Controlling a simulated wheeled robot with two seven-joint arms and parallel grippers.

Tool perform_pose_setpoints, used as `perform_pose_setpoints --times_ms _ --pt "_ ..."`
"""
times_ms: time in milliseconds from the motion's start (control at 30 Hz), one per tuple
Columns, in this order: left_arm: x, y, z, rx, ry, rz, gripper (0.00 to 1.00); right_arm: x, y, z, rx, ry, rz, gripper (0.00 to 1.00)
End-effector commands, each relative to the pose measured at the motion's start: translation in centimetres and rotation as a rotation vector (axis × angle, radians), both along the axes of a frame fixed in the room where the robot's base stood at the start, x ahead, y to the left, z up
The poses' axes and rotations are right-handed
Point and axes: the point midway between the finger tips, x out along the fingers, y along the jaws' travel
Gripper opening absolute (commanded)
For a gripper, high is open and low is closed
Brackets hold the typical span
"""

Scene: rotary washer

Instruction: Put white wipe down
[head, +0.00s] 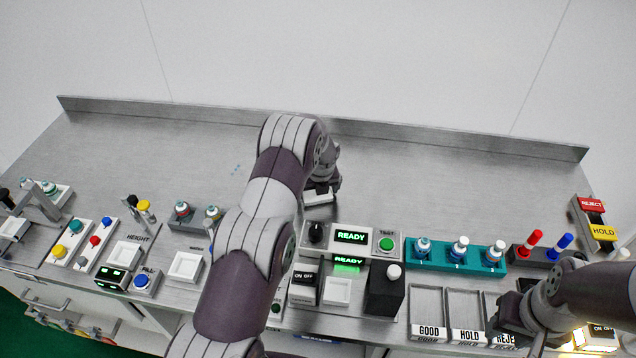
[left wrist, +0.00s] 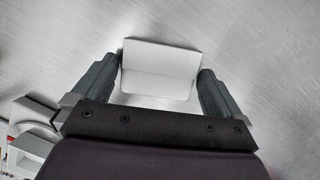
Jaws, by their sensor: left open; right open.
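The white wipe (head: 318,198) is on the steel bench behind the READY panel, partly hidden by my left gripper (head: 322,186). In the left wrist view the wipe (left wrist: 160,60) is a pale folded piece between the two dark fingers of my left gripper (left wrist: 158,70). The fingers are open, with small gaps at its sides.
The READY panel (head: 351,237) stands just in front of the wipe. A teal rack (head: 455,257) of small bottles is to its right. A black box (head: 384,290) with a white knob stands in front. The bench (head: 440,190) is bare at the back right.

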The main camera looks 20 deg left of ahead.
Motion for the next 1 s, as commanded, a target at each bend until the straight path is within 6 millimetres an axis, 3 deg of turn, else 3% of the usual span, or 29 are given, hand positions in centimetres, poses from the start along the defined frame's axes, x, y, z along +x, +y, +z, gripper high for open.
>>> perform_pose_setpoints --times_ms 400,567,633,767,900,1000 --pt "-2.1 -1.7 8.9 0.0 -0.004 -0.001 1.0 0.0 0.0 -1.4 0.0 0.0 0.0 0.43" --pt "-2.8 -2.1 10.8 -0.005 -0.003 0.016 1.0 0.0 0.0 -1.6 0.0 0.0 0.0 0.43" --pt "-3.9 -2.7 11.8 -0.041 -0.016 0.119 1.0 0.0 0.0 -1.5 0.0 0.0 0.0 0.43" --pt "-9.4 -5.4 14.7 -0.201 -0.068 0.633 1.0 0.0 0.0 -1.5 0.0 0.0 0.0 0.43" --pt "-18.5 -8.4 17.1 -0.384 -0.112 1.396 1.0 0.0 0.0 -1.5 0.0 0.0 0.0 0.43" --pt "-24.4 -9.8 17.8 -0.461 -0.131 1.87 1.0 0.0 0.0 -1.5 0.0 0.0 0.0 0.43"
